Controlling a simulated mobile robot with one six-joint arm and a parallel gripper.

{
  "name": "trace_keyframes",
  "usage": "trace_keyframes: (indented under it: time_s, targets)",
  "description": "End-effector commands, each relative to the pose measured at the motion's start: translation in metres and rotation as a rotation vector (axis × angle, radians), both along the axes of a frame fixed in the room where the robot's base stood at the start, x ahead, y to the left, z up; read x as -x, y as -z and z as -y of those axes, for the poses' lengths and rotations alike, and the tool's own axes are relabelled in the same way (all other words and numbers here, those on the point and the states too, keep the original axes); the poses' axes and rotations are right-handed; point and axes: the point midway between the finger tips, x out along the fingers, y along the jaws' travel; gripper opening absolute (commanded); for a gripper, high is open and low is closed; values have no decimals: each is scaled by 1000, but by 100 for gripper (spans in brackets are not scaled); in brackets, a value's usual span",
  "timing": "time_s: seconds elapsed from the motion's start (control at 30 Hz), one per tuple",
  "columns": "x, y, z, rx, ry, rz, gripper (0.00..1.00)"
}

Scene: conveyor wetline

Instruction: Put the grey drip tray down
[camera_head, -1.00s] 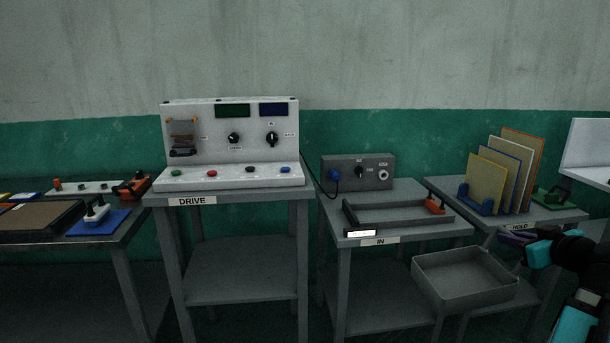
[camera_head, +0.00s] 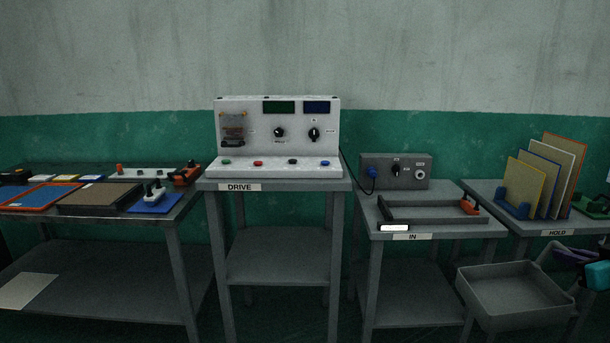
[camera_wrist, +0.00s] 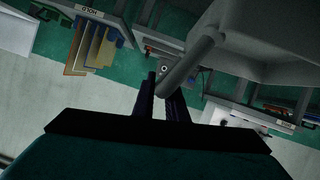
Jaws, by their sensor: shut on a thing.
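The grey drip tray (camera_head: 514,312) is a shallow open box at the lower right of the head view, held in the air in front of the IN and HOLD tables. It looks about level and empty. My gripper (camera_head: 572,254) is at its right side, partly cut off by the frame edge. In the wrist view my gripper (camera_wrist: 163,98) is shut on the tray's round grey handle (camera_wrist: 187,68), and the tray (camera_wrist: 265,40) fills the upper right.
The IN table (camera_head: 480,233) carries a dark frame (camera_head: 432,218) and a grey control box (camera_head: 420,160). The HOLD table (camera_head: 520,230) carries upright panels (camera_head: 558,165). The DRIVE table (camera_head: 305,185) bears a white console (camera_head: 240,120). A panel-laden bench (camera_head: 165,218) stands left, with lower-shelf room.

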Motion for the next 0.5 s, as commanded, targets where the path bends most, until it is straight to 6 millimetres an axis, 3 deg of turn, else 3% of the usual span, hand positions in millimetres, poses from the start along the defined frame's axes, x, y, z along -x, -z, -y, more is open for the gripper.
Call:
trace_keyframes:
  time_s: [0.5]
  targets:
    - [-48,-6,-54,-1,-108,1,0]
